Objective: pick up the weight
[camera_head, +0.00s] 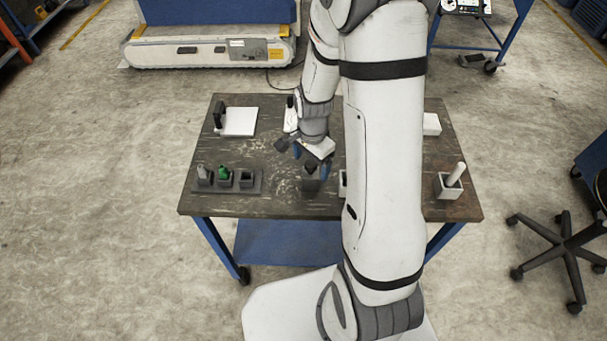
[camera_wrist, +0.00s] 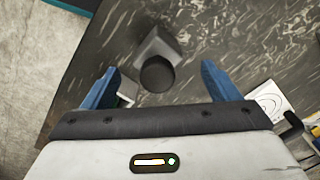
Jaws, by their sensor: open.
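The weight (camera_head: 310,184) looks like a dark grey block with a black round knob on top. It stands on the table near its front middle, below my gripper. In the wrist view the weight (camera_wrist: 157,74) shows its round knob between my two blue fingers, with the grey body behind it. My gripper (camera_head: 311,161) points down over it, and the fingers stand apart on either side. In the wrist view my gripper (camera_wrist: 160,68) holds nothing, and gaps show between each finger and the knob. Whether the fingertips are level with the knob is hard to tell.
A dark rack (camera_head: 237,191) with a green piece stands left on the table (camera_head: 270,118). A white plate (camera_head: 239,122) lies at the back left. A grey cup (camera_head: 445,190) with a white rod stands at the right. My arm hides part of the table.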

